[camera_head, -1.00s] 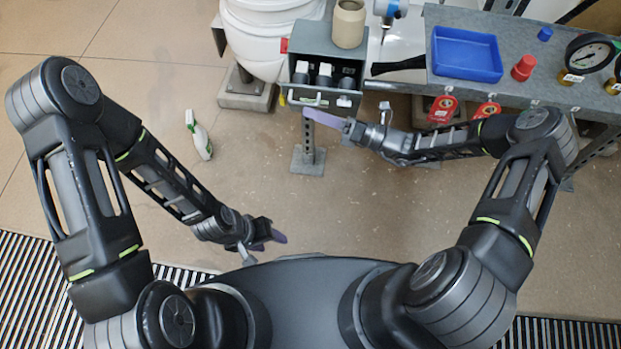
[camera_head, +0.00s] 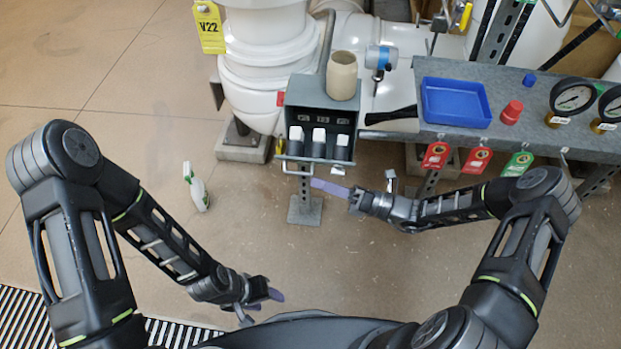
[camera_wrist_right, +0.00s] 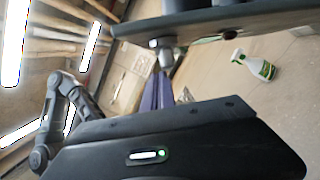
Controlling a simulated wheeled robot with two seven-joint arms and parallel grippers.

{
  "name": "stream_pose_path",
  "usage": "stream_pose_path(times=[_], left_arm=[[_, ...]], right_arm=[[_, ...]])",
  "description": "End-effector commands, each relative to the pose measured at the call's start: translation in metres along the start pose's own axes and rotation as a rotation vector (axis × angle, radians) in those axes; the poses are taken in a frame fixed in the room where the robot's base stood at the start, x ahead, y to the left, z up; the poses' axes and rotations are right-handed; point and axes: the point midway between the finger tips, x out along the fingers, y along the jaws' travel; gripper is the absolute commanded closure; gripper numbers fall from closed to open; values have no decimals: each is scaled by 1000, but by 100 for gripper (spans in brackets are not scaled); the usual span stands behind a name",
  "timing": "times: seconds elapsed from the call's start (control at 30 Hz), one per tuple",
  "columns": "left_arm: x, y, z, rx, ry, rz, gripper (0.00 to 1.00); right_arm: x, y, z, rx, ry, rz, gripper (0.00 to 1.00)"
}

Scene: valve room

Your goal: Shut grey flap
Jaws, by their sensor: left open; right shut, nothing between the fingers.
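The grey box (camera_head: 318,92) stands on a post beside the bench. Its front is open and its grey flap (camera_head: 330,162) hangs out at the bottom edge, seen almost edge-on, with a light handle (camera_head: 297,172). Several dark bottles with white tops (camera_head: 319,140) stand inside. My right gripper (camera_head: 322,185) is shut and empty, its purple fingers just below the flap in the picture; contact cannot be told. In the right wrist view the fingers (camera_wrist_right: 165,92) point under a dark slab, likely the flap (camera_wrist_right: 215,28). My left gripper (camera_head: 274,294) is open and empty, low and away from the box.
A beige cup (camera_head: 342,75) stands on the box. The grey bench (camera_head: 560,140) to the right carries a blue tray (camera_head: 455,102), a red cap (camera_head: 511,112) and gauges (camera_head: 573,97). Tags hang from its edge. A spray bottle (camera_head: 196,188) stands on otherwise clear floor at left.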

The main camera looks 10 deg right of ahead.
Motion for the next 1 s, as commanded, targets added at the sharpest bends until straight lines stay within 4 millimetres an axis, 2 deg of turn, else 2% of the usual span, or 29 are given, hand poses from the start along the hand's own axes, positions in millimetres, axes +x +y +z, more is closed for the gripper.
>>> stream_pose_path(times=[0.1,0.33,0.7,1.0], left_arm=[[0,0,0,1,1,1,50],[0,0,0,1,1,0,50],[0,0,0,1,0,0,50],[10,-4,0,1,0,0,50]], right_arm=[[-28,0,0,0,-1,-4,100],[-62,1,1,0,-1,-2,100],[-68,2,0,1,0,-1,100],[-69,-7,-6,1,0,-2,76]])
